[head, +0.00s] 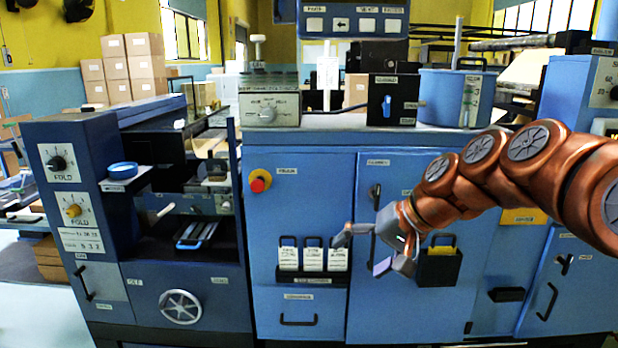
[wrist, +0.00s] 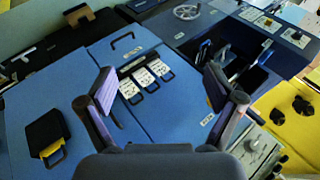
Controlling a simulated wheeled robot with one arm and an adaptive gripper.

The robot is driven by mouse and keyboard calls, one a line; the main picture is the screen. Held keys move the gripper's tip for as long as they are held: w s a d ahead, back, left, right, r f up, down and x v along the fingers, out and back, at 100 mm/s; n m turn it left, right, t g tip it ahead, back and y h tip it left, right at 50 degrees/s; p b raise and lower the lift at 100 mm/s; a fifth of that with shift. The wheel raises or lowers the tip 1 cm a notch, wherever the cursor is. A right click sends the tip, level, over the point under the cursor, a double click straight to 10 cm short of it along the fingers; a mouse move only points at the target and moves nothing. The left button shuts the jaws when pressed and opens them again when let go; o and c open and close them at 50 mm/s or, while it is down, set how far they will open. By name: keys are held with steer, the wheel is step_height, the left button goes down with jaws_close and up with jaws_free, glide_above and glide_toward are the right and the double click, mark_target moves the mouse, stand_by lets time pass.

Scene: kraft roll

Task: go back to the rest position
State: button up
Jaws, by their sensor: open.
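My arm, copper-coloured, reaches in from the right in the head view. My gripper (head: 362,250) is open in front of the blue machine's cabinet doors (head: 400,305). Nothing shows between its fingers. The rack of white tags (head: 313,258) is just left of the fingers in the head view. In the wrist view, my gripper (wrist: 160,88) has its two fingers spread wide. The tags (wrist: 144,76) appear between and beyond them, upside down. I cannot tell the exact gap between the fingers and the panel.
A black holder with a yellow card (head: 439,262) hangs right of the gripper. A red knob (head: 260,181) sits on the panel to the left. The fold unit (head: 75,215) with a silver handwheel (head: 180,306) stands further left. Bare floor (head: 40,310) shows at lower left.

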steer(key=s+d+f+g+h+p, duration=0.2)
steer(key=s+d+p, duration=0.1)
steer(key=s, duration=0.7)
steer(key=s+d+f+n+g+h+p, duration=0.1)
steer(key=s+d+f+h+p, duration=0.1)
steer(key=s, duration=0.9)
steer(key=s+d+f+g+h+p, duration=0.2)
steer(key=s+d+h+p, duration=0.1)
steer(key=s, duration=0.7)
steer(key=shift+s+d+f+n+g+p, duration=0.2)
steer(key=shift+s+d+n+g+p, duration=0.15)
steer(key=shift+p, duration=0.5)
steer(key=shift+c, duration=0.2)
